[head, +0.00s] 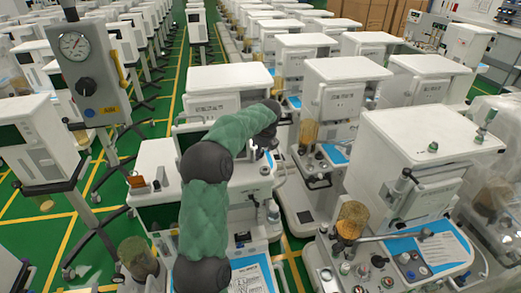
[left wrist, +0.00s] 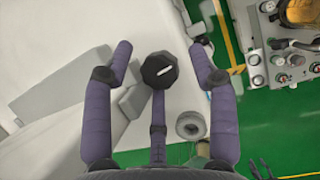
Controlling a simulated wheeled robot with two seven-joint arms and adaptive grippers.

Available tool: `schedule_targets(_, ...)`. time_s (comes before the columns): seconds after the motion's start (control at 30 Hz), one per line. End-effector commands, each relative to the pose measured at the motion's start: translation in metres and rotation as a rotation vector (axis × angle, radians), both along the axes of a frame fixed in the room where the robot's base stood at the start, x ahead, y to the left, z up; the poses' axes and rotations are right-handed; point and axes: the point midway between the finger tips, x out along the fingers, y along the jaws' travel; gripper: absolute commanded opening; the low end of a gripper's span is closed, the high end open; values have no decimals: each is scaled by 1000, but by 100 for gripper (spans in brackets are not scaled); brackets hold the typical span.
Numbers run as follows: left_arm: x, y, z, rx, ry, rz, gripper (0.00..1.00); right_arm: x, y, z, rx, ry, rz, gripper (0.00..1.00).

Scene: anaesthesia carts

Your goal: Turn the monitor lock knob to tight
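In the left wrist view, a black faceted knob (left wrist: 159,70) with a short white mark faces the camera. The mark slants slightly up to the right. It looks like the monitor lock knob. My left gripper (left wrist: 159,52) is open, with one purple finger on each side of the knob and gaps between. A third finger points at the knob from below; whether it touches cannot be told. In the head view, a green arm reaches over a white cart (head: 155,160), hiding part of it. I cannot make out the knob there. My right gripper is not in view.
A round grey part (left wrist: 190,125) lies right of the third finger, beside the white surface (left wrist: 75,140). A cart panel with knobs (left wrist: 285,60) stands at upper right. Another white cart (head: 425,130) stands at right, and a gauge post (head: 82,75) at left. Green floor shows between.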

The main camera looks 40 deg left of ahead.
Motion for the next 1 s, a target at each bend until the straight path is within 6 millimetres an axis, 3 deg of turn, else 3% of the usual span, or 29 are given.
schedule_targets(0.27,-3,-4,12,0,1,0,58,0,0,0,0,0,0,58)
schedule_targets(0.7,-19,-30,87,0,-1,-1,58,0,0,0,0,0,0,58)
schedule_targets(1.0,-24,-38,109,-1,1,-1,58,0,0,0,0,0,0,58)
